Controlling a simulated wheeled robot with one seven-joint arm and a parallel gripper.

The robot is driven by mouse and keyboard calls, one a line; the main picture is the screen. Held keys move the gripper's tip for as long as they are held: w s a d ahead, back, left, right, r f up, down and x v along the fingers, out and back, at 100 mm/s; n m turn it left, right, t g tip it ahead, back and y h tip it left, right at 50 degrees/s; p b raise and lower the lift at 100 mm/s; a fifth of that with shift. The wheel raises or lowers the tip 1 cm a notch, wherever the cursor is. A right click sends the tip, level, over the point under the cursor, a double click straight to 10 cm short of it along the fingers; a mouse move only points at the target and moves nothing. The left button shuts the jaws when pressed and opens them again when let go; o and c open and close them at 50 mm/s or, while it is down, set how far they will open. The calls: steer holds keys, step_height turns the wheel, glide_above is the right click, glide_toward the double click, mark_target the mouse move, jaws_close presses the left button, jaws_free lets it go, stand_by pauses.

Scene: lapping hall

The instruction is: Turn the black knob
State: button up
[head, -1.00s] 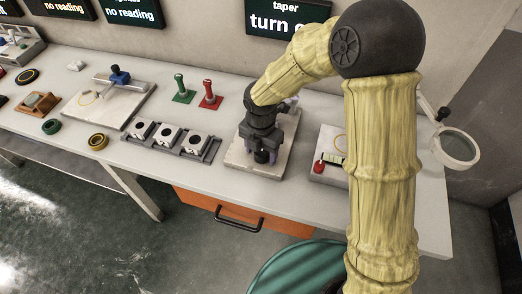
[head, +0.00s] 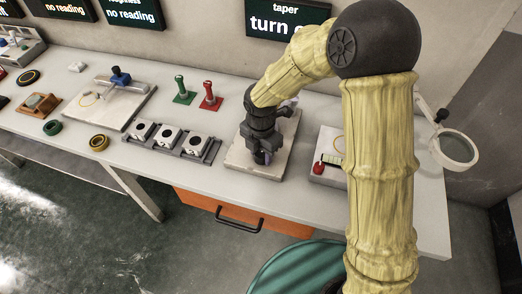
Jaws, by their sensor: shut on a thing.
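My gripper (head: 262,155) is at the end of my yellow arm, pointing down over a pale plate (head: 244,165) on the bench. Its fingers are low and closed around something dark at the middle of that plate. The black knob is mostly hidden by the fingers, so I cannot make out its outline or how far it is turned. Part of a grey fixture (head: 289,107) shows behind the gripper on the same plate.
Left of the plate stands a dark rack (head: 209,150) with several white blocks. Behind it are a green post (head: 181,88) and a red post (head: 209,98). To the right are a red button (head: 319,168) and a magnifier (head: 458,149). An orange drawer (head: 220,208) is below.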

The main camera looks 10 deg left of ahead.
steer(key=m+p, duration=0.1)
steer(key=m, duration=0.4)
steer(key=shift+w+a+r, duration=0.1)
steer(key=m+p, duration=0.1)
steer(key=m, duration=0.3)
steer(key=shift+m, duration=0.3)
steer(key=m, duration=0.4)
steer(key=shift+w+m, duration=0.1)
steer(key=shift+m, duration=0.2)
steer(key=m, duration=0.4)
steer(key=shift+m+p, duration=0.3)
steer(key=m, duration=0.4)
steer(key=shift+w+p, duration=0.1)
steer(key=shift+p, duration=0.3)
steer(key=m+p, duration=0.1)
steer(key=m, duration=0.4)
steer(key=m+p, duration=0.2)
steer(key=m, duration=0.2)
steer(key=shift+r, duration=0.1)
steer(key=shift+m+p, duration=1.2)
steer(key=shift+m, duration=1)
